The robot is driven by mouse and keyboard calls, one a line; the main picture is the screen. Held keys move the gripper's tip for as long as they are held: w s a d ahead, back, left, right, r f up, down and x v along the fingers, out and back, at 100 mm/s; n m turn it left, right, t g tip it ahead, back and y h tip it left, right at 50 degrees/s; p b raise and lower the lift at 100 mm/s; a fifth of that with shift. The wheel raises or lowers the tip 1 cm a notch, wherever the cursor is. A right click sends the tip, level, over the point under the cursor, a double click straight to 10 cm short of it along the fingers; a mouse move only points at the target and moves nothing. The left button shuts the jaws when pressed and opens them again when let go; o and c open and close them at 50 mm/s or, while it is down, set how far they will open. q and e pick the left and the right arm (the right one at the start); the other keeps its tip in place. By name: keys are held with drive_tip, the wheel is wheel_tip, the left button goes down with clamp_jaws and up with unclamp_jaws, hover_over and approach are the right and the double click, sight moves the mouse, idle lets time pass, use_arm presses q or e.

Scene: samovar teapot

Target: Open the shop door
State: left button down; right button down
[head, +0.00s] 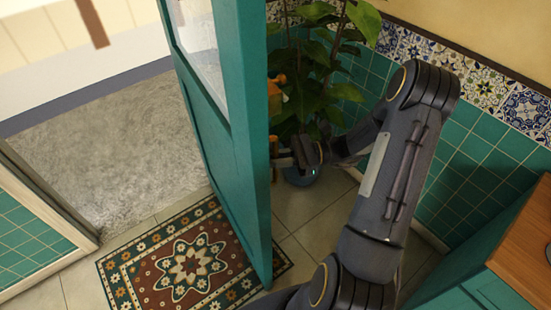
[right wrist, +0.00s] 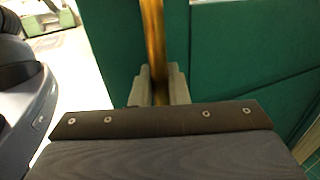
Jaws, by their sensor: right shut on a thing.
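The teal shop door (head: 243,150) with a glass upper pane stands swung open into the room, its edge toward me. My right arm reaches to its right-hand face. My right gripper (head: 278,160) is at the door's brass pull handle, only partly visible in the head view. In the right wrist view the gripper (right wrist: 158,85) is shut on the upright brass handle (right wrist: 153,40), with the green door panel (right wrist: 230,50) behind it. My left gripper is not in view.
A patterned rug (head: 180,265) lies under the door. The doorway at left opens onto grey pavement (head: 110,140). A wooden-topped teal counter (head: 525,245) is at right.

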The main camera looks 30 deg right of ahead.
drive_tip(key=shift+s+f, duration=0.1)
drive_tip(key=c, duration=1.5)
unclamp_jaws()
drive_tip(key=b+v, duration=0.1)
drive_tip(key=v, duration=0.7)
